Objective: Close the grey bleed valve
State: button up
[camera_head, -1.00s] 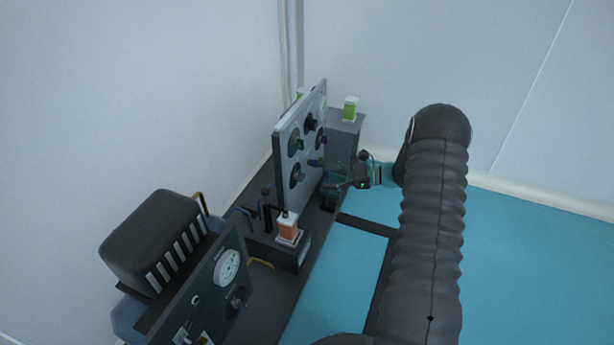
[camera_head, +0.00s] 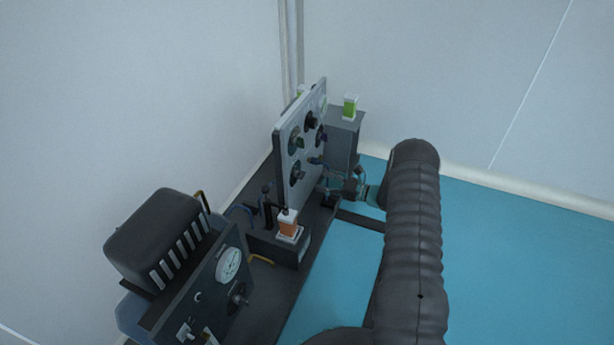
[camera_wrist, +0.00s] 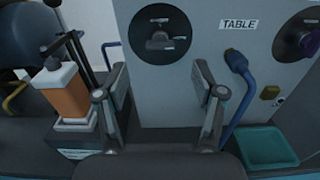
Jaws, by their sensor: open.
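The upright grey panel (camera_head: 287,180) carries several round valves. A lower valve with a dark round plate and grey handle (camera_head: 298,174) appears to be the grey bleed valve; no label naming it is readable. In the wrist view, this valve (camera_wrist: 160,38) is ahead of my gripper (camera_wrist: 161,84), at the top centre, with its handle roughly level. My gripper is open and empty, its fingers apart below the valve in the picture and not touching it. In the head view my gripper (camera_head: 340,187) is in front of the panel's lower part, its fingers hard to make out.
A blue hose (camera_wrist: 240,85) and a teal tray (camera_wrist: 267,146) are right of the gripper. A purple knob (camera_wrist: 308,42) is at the right edge. An orange bottle (camera_wrist: 62,92) stands close on the left. Blue floor (camera_head: 500,260) is clear at right.

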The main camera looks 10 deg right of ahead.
aim_at(304, 176)
jog(key=x, duration=0.7)
jog(key=shift+c, duration=0.3)
jog(key=c, duration=1.1)
